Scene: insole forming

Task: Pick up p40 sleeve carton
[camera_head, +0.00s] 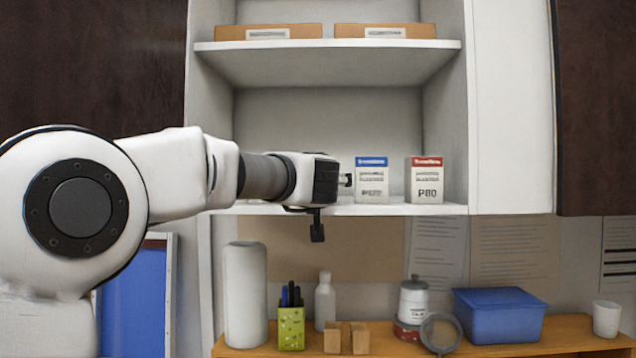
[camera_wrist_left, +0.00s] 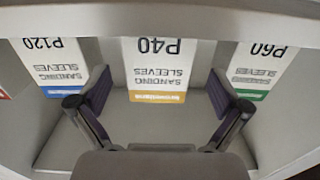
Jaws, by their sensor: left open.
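The P40 sleeve carton (camera_wrist_left: 158,65), white with an orange-yellow band, shows upside down in the middle of the left wrist view. It stands on the shelf between the two fingers of my left gripper (camera_wrist_left: 159,90), which is open. Gaps show between each finger and the carton. In the head view my left gripper (camera_head: 332,206) is at the middle shelf's front edge, and my arm hides the P40 carton there. My right gripper is not in view.
In the wrist view a P120 carton (camera_wrist_left: 57,68) and a green-banded P60 carton (camera_wrist_left: 257,68) flank it. In the head view the P120 carton (camera_head: 372,183) and red-topped P80 carton (camera_head: 424,183) stand on the middle shelf (camera_head: 445,210). An upper shelf (camera_head: 330,62) is above.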

